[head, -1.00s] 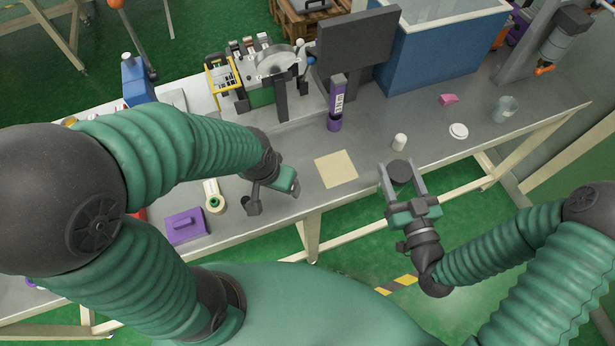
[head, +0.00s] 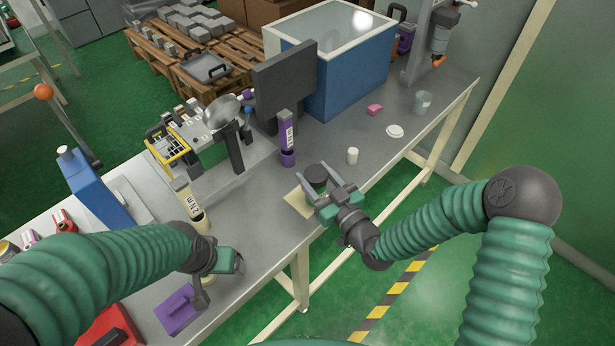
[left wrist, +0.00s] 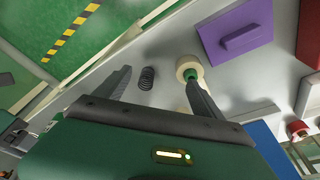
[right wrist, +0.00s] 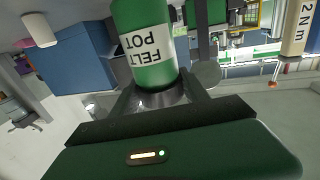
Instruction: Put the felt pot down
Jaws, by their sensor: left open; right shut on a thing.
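The felt pot (right wrist: 150,62) is a green cylinder with a white label, seen close up in the right wrist view. In the head view its dark round top (head: 316,175) shows between the fingers of my right gripper (head: 313,170). That gripper is shut on it. The pot is over the far right part of a beige square (head: 296,203) on the bench; I cannot tell whether its base touches. My left gripper (head: 222,280) is open and empty near the bench's front left, with its fingers (left wrist: 157,82) apart in the left wrist view.
A white cylinder (head: 352,155) and a purple bottle (head: 287,145) stand near the pot. A white disc (head: 395,131), pink block (head: 375,109) and glass beaker (head: 422,103) lie further right. A dark screen (head: 285,80) stands behind. A purple block (head: 177,310) is near my left gripper.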

